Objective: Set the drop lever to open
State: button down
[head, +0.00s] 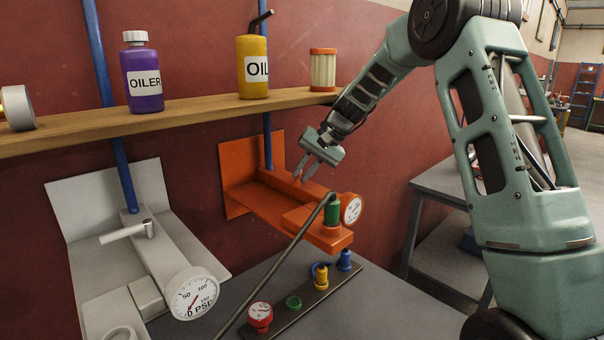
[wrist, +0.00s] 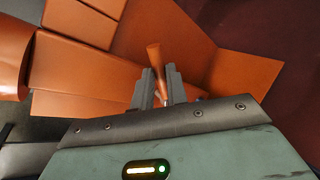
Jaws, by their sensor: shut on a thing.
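An orange fixture (head: 262,198) is mounted by the wall, with a blue pipe running down to it. My gripper (head: 305,172) reaches down over it from the upper right. In the wrist view, an orange lever (wrist: 154,56) sticks up between the two grey fingers of my gripper (wrist: 160,80), which are shut on it. In the head view the lever is too small and covered to make out. A second, grey fixture (head: 150,265) at left has a white lever (head: 124,232), apart from my gripper.
A wooden shelf (head: 180,112) above holds a purple oiler (head: 142,75), a yellow oiler (head: 252,68) and a filter (head: 322,70). A green fitting with a hose (head: 332,212) and gauge (head: 352,209) stand at the orange fixture's front. Coloured fittings line a dark bar (head: 300,312) below.

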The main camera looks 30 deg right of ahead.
dwell(0.3)
jog(key=c, duration=1.4)
grip_release()
jog(key=shift+d+r, duration=0.1)
jog(key=shift+s+d+r, duration=0.1)
jog(key=shift+d+r, duration=0.1)
jog(key=shift+r, duration=0.1)
jog(key=v, duration=0.1)
jog(key=b+v, duration=0.1)
jog(key=v, duration=0.1)
jog(key=b+v, duration=0.1)
jog(key=shift+s+d+f, duration=0.1)
jog(key=shift+s+d, duration=0.2)
jog(key=shift+d, duration=0.2)
jog(key=s+d+b, duration=0.1)
jog(key=s+d, duration=0.1)
jog(key=d, duration=0.1)
jog(key=s+d+b, duration=0.1)
jog(key=s+d, duration=0.1)
jog(key=d, duration=0.1)
jog(key=s+d+b, duration=0.1)
jog(key=s+d, duration=0.1)
jog(key=d, duration=0.1)
